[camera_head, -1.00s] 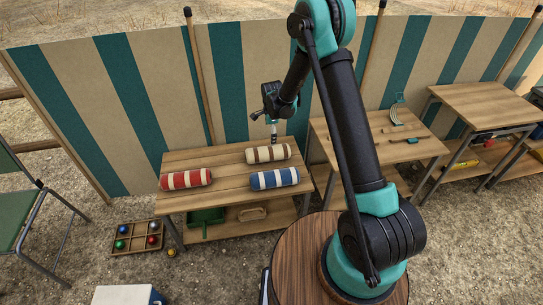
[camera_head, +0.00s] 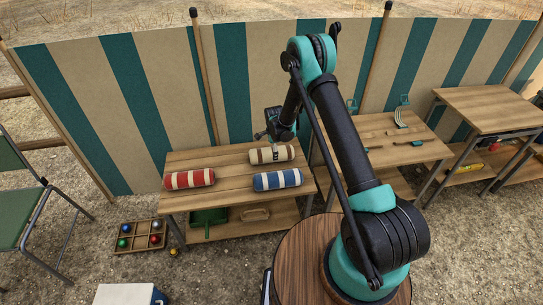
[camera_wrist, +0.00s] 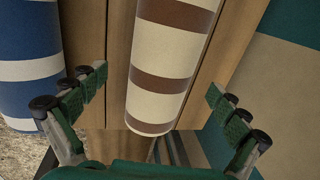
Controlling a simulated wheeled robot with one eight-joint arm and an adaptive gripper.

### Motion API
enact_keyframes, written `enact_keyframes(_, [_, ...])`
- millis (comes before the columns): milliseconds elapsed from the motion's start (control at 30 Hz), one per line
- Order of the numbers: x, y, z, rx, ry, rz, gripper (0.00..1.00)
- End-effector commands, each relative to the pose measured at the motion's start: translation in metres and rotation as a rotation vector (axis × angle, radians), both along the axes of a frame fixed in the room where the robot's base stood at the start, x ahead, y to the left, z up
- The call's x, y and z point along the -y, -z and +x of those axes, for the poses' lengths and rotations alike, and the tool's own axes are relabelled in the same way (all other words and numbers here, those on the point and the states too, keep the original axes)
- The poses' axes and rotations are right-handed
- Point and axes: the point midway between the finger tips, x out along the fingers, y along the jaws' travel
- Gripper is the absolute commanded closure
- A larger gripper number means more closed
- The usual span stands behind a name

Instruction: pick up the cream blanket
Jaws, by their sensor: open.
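The cream blanket (camera_head: 258,156) is a roll with brown bands, lying at the back right of the wooden table (camera_head: 222,189). In the wrist view the cream blanket (camera_wrist: 165,60) lies lengthwise between the two fingers, its near end just beyond them. My gripper (camera_head: 279,148) is above the blanket's right part in the head view, and the fingertips are partly hidden there. In the wrist view my gripper (camera_wrist: 158,92) is wide open and empty, one finger on each side of the roll, with space on both sides.
A blue striped roll (camera_head: 278,180) lies in front of the cream one and a red striped roll (camera_head: 189,178) lies at left. A striped canvas screen (camera_head: 155,95) stands close behind the table. A second table (camera_head: 392,150) with small tools stands to the right.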

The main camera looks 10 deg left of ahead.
Motion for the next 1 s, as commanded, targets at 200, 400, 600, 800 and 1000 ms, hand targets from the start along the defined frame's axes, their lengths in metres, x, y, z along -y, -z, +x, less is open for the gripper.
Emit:
enact_keyframes(200, [-0.005, 0.028, 0.008, 0.0, 0.0, 0.0, 0.01])
enact_keyframes(400, [-0.005, 0.037, 0.009, 0.0, 0.0, 0.0, 0.01])
enact_keyframes(600, [-0.005, 0.037, 0.009, 0.0, 0.0, 0.0, 0.03])
enact_keyframes(800, [-0.005, 0.037, 0.009, 0.0, 0.0, 0.0, 0.27])
enact_keyframes(1000, [-0.005, 0.037, 0.009, 0.0, 0.0, 0.0, 0.52])
